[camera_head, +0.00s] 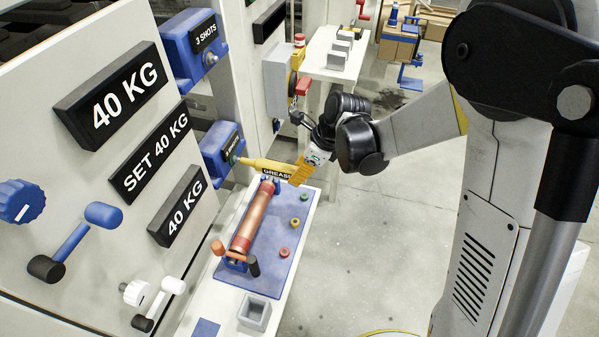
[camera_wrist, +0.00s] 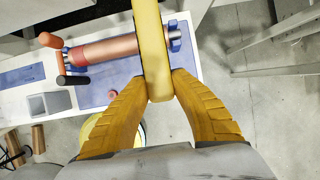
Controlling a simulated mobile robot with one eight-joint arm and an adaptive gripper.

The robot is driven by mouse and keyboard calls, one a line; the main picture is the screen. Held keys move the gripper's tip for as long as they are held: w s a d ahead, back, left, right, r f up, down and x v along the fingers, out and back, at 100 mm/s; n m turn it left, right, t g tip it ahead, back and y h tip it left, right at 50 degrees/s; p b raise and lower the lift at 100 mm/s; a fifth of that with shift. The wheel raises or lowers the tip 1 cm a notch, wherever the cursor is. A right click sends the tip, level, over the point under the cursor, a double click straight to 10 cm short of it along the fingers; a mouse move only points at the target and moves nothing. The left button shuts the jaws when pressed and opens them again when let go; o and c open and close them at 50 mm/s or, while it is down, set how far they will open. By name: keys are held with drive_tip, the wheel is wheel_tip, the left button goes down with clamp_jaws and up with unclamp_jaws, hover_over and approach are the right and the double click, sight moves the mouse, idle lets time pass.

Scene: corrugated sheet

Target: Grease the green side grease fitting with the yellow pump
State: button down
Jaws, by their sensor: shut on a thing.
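My gripper (camera_head: 300,171) is shut on the yellow pump (camera_head: 263,165), which carries a black "GREASE" label. In the wrist view the yellow fingers (camera_wrist: 173,100) close on either side of the pump's rear end (camera_wrist: 152,45). The pump lies roughly level, and its nozzle points left at the lower blue block (camera_head: 219,151) on the machine's side. A small green fitting (camera_head: 233,158) shows on that block at the nozzle's tip. The tip is at or very near the fitting; I cannot tell whether they touch. In the wrist view the nozzle end is out of frame.
Below the pump, a bench with a blue mat (camera_head: 258,275) bears a copper-red cylinder tool (camera_head: 253,217), several small coloured caps and a grey square cup (camera_head: 255,312). An upper blue block (camera_head: 191,45) marked "3 SHOTS" and a panel with knobs and levers stand left.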

drive_tip(key=shift+w+a, duration=0.1)
drive_tip(key=shift+a, duration=0.15)
drive_tip(key=shift+d, duration=0.1)
idle(0.3)
drive_tip(key=shift+s+d, duration=0.25)
drive_tip(key=shift+d, duration=0.4)
drive_tip(key=shift+w+a, duration=0.25)
drive_tip(key=shift+a, duration=0.5)
idle(1.8)
drive_tip(key=shift+d+b, duration=0.2)
drive_tip(key=shift+b, duration=0.1)
drive_tip(key=shift+s+d, duration=0.25)
drive_tip(key=shift+d, duration=0.3)
